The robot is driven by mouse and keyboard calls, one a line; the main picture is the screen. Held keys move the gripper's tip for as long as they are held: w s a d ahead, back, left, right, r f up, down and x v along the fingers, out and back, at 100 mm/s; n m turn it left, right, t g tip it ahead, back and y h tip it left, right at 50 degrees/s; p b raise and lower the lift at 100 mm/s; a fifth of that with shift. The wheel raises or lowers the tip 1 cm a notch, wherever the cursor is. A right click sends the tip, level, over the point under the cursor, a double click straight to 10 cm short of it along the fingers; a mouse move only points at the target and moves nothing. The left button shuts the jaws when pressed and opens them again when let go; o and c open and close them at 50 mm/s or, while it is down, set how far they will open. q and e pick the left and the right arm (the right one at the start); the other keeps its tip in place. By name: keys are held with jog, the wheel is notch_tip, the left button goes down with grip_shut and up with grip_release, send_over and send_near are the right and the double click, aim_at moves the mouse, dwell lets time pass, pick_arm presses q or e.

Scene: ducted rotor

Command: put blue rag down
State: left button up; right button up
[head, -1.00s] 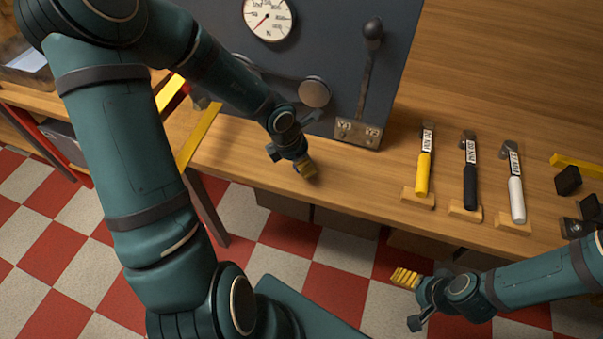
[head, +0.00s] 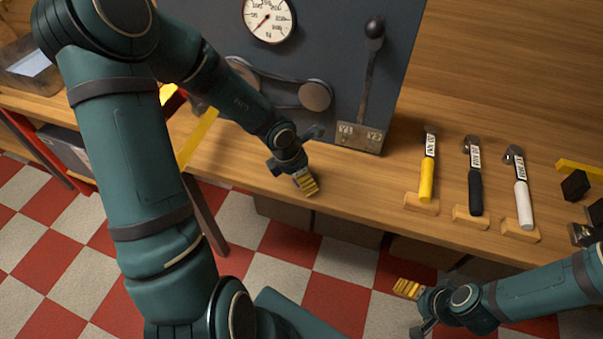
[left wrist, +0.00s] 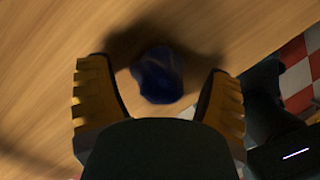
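The blue rag (left wrist: 158,75) shows in the left wrist view as a dark blue crumpled lump against the wooden bench top, in shadow. My left gripper (left wrist: 158,100) is open, with a yellow-padded finger on each side of the rag and visible gaps between. In the head view my left gripper (head: 305,183) is low over the front edge of the bench, and the rag cannot be made out there. My right gripper (head: 408,288) is in front of the bench, at the lower right, with no rag near it; its opening is unclear.
The wooden bench (head: 370,178) carries a dark panel (head: 345,50) with a gauge (head: 269,18) and a lever (head: 370,75). Bare bench lies between my left gripper and the hammers.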

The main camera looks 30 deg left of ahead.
aim_at(319, 203)
pick_arm(q)
jog(key=shift+r, duration=0.1)
